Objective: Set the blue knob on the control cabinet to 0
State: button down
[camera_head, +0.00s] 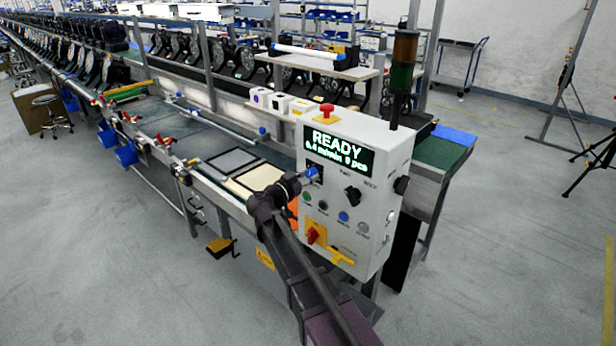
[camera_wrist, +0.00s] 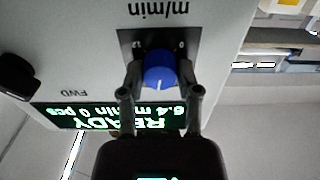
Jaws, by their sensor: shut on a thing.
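The control cabinet (camera_head: 345,190) is a light grey box beside the line, with a lit READY display (camera_head: 338,150) that reads 6.4 m/min. The blue knob (camera_wrist: 160,68) sits on a dark dial plate marked m/min, upside down in the wrist view. The plate's 0 (camera_wrist: 181,46) is at its upper right there. A pale mark on the knob points roughly down in that view, toward the display and away from the 0. My gripper (camera_wrist: 160,76) is shut on the knob, one finger on each side. In the head view my gripper (camera_head: 308,177) partly hides the knob.
A black selector knob (camera_head: 352,195), several small buttons and a red-and-yellow switch (camera_head: 315,235) share the panel. A red mushroom button (camera_head: 327,111) and a dark signal tower (camera_head: 402,70) stand on top.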

jog(key=shift+n, duration=0.3)
jog(key=n, duration=0.6)
jog(key=shift+r+n, duration=0.1)
jog(key=shift+n, duration=0.2)
jog(key=n, duration=0.3)
jog(key=shift+n, duration=0.3)
jog(key=n, duration=0.3)
jog(key=shift+n, duration=0.3)
jog(key=n, duration=0.7)
jog(key=shift+r, duration=0.1)
jog(key=n, duration=0.3)
jog(key=shift+n, duration=0.4)
jog(key=shift+w+n, duration=0.1)
jog(key=shift+n, duration=1.6)
